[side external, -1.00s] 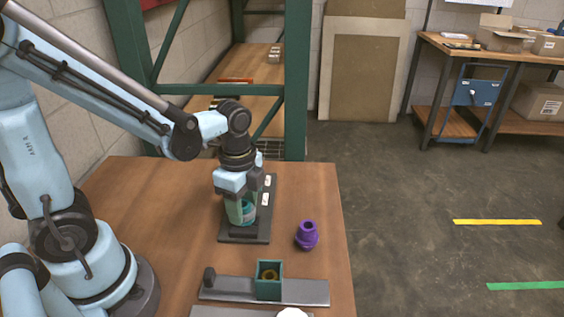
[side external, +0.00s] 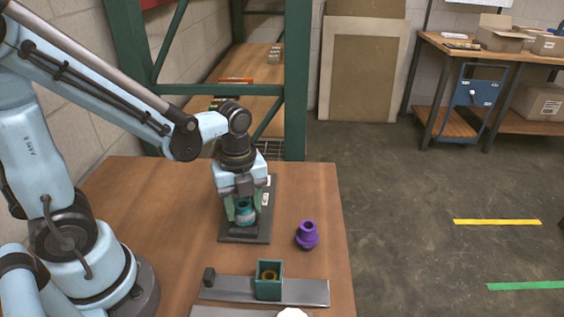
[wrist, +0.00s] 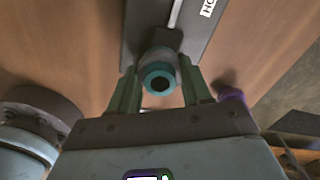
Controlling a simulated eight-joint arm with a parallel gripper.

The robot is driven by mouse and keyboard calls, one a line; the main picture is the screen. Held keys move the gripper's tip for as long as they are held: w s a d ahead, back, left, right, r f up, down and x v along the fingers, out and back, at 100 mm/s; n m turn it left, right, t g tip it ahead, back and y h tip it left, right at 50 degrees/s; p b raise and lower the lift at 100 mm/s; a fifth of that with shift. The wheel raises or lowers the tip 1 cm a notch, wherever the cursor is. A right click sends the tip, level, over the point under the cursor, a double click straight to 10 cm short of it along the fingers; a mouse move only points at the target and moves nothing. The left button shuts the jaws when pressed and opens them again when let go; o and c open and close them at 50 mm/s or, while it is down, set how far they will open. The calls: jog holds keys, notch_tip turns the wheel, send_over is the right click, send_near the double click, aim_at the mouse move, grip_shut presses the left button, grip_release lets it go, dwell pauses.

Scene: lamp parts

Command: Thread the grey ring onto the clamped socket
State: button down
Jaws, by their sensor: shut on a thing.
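The teal socket (wrist: 148,73) stands upright in a black clamp on a dark grey plate (side external: 268,195); its dark round opening faces up in the wrist view. It also shows in the side view (side external: 244,211). A greyish band that looks like the grey ring (wrist: 160,54) sits around or against it, between my fingertips. How far it overlaps the socket cannot be told. My gripper (side external: 245,207) points down over the plate. In the wrist view its two green fingers (wrist: 158,82) flank the part closely, shut on it.
A purple stepped part (side external: 307,235) stands on the table to the right of the plate. In front, a teal box (side external: 269,287) with a brass-coloured round piece inside sits on a grey rail (side external: 310,292) with a black knob. A green rack post (side external: 296,90) rises behind.

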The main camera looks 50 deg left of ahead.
jog(key=m, duration=0.3)
jog(key=shift+m, duration=0.4)
jog(key=shift+m, duration=0.5)
jog(key=shift+c, duration=2.1)
grip_release()
jog(key=shift+r, duration=0.1)
